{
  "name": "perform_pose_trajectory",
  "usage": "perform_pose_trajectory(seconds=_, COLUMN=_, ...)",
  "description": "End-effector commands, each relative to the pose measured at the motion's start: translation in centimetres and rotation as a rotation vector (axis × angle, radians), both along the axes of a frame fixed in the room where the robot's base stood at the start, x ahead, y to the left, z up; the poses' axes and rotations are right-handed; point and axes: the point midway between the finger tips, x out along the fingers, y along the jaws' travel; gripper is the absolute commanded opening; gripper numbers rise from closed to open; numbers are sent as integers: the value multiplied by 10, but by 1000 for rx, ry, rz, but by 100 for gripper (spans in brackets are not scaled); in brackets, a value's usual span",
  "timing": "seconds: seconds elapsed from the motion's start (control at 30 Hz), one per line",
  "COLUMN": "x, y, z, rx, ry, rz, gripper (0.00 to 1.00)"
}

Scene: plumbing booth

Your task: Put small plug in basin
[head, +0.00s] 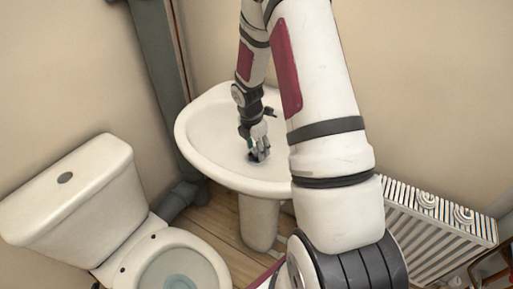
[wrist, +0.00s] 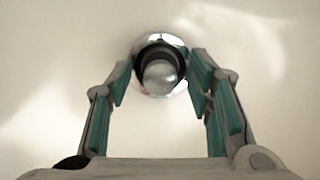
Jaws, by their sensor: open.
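The white basin (head: 203,128) stands on a pedestal against the wall in the head view, and its pale bowl fills the wrist view (wrist: 60,60). My gripper (head: 256,156) reaches down into the bowl. In the wrist view my gripper (wrist: 161,80) is open, its green-padded fingers on either side of a round grey metal piece (wrist: 159,76), which looks like the small plug. The plug sits at the chrome drain ring (wrist: 180,87), with a dark gap around it. I cannot tell how deep it sits. The fingers do not appear to grip it.
A white toilet (head: 72,190) stands at the left, with a grey pipe (head: 160,90) between it and the basin. A white radiator (head: 430,235) is at the lower right. My arm hides the basin's right side. The bowl around the drain is clear.

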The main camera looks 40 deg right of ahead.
Motion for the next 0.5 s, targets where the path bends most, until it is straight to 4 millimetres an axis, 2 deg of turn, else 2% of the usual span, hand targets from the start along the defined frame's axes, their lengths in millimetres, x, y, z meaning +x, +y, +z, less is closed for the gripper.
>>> perform_pose_trajectory(seconds=0.13, x=0, y=0, z=5, rx=0, ry=-2, rz=-1, gripper=47)
perform_pose_trajectory(seconds=0.23, x=1, y=2, z=16, rx=-1, ry=-3, rz=-1, gripper=47)
perform_pose_trajectory(seconds=0.5, x=0, y=9, z=70, rx=-3, ry=-5, rz=-1, gripper=47)
